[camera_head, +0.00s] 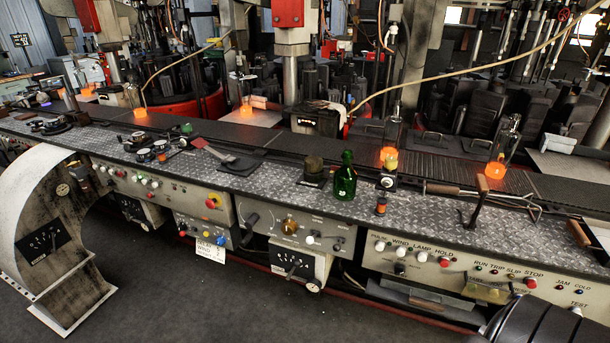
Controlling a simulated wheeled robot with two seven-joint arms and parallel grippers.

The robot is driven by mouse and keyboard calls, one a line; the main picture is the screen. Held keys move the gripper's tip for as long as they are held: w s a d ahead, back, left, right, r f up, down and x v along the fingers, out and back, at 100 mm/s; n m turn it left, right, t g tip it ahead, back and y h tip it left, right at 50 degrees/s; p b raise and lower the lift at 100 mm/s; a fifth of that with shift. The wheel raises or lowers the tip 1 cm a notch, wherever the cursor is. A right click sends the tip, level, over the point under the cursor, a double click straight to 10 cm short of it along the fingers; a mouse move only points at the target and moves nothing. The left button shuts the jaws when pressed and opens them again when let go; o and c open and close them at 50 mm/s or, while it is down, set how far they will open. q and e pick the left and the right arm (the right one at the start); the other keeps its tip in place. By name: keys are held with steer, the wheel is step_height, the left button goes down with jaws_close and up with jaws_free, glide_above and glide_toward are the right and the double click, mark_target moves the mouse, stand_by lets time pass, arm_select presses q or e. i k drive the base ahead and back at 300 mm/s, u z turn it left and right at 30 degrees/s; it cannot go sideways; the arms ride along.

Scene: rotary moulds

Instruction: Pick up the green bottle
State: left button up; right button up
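A green glass bottle (345,182) stands upright on the diamond-plate ledge (290,200) of the machine, a little right of the picture's middle. A dark squat round object (314,168) stands close to its left, on or beside a flat dark pad. Neither of my grippers shows in the head view. A dark rounded part at the bottom right corner may be my own arm.
Glowing orange bottles (497,152) stand on the conveyor (440,170) behind the ledge. A metal T-handled tool (477,205) and long tongs lie further right. Control panels (455,265) face the front.

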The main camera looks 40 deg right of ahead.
mark_target(345, 177)
steer(key=z, duration=0.2)
steer(key=i, duration=0.95)
steer(key=z, duration=0.45)
